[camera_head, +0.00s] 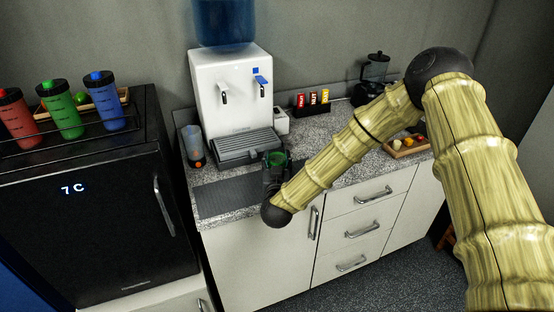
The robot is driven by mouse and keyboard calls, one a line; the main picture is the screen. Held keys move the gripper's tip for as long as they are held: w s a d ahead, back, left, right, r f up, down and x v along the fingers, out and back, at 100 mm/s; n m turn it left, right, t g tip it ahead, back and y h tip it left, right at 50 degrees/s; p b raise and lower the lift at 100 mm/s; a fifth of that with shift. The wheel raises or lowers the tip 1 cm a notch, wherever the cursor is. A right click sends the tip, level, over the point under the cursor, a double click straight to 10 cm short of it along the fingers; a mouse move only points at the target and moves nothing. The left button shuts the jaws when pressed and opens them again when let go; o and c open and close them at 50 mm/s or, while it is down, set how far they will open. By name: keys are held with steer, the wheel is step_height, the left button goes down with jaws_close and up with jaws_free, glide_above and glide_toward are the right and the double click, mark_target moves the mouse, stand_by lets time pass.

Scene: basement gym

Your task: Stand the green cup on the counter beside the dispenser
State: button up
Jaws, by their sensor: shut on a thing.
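The green cup (279,158) shows as a green rim above my gripper, at the front right corner of the dispenser's drip tray. My gripper (274,172) is shut on the cup; the fingers are dark and partly hidden by my wrist. The white water dispenser (229,84) with a blue bottle on top stands at the back of the speckled counter (320,147). The cup's lower part is hidden, so I cannot tell whether it touches the counter.
A dark mat (228,197) lies in front of the drip tray (243,146). A clear tumbler (194,146) stands left of the dispenser. A packet rack (312,104), a blender (374,72) and a wooden fruit tray (407,148) stand to the right. A black fridge (95,210) holds several bottles on top.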

steer(key=shift+f, duration=0.15)
steer(key=o, duration=1)
steer(key=shift+o, duration=0.2)
steer(key=shift+r, duration=0.2)
steer(key=shift+s+f, duration=0.15)
steer(key=shift+s, duration=0.2)
steer(key=s+b, duration=0.3)
steer(key=s, duration=0.8)
steer(key=shift+s+a+b, duration=0.15)
steer(key=shift+a+b, duration=0.25)
steer(key=shift+a, duration=0.05)
